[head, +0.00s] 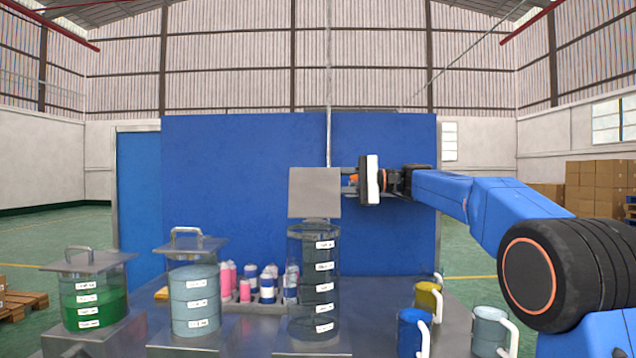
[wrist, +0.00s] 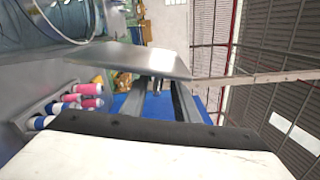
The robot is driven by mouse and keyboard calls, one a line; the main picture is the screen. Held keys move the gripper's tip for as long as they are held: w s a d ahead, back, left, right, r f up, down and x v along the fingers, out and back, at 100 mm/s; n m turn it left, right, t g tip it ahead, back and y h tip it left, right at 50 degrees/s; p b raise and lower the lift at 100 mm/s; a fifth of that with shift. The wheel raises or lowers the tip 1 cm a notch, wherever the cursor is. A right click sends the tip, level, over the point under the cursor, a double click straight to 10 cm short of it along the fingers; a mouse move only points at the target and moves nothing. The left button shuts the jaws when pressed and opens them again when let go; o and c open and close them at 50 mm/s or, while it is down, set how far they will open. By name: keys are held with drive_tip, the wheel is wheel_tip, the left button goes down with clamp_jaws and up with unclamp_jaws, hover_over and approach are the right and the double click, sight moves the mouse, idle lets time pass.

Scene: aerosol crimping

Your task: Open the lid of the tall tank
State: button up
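The tall tank (head: 313,285) is a clear cylinder with several white labels, standing at the middle of the table. Its square grey lid (head: 314,193) stands upright above the rim, swung up from the tank mouth. In the wrist view the lid (wrist: 120,58) appears as a grey plate in front of the fingers. My gripper (head: 348,184) is at the lid's right edge, its fingertips partly hidden by the lid. In the wrist view the fingers (wrist: 161,98) are apart, with a small grey part of the lid near the gap. Contact with it is unclear.
Pink and blue cans sit in a rack (head: 268,306) between tanks. Yellow (head: 428,297), blue (head: 411,335) and grey (head: 488,330) mugs stand right. A blue panel (head: 245,190) stands behind.

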drive_tip(key=d, duration=1.6)
drive_tip(key=shift+s, duration=0.25)
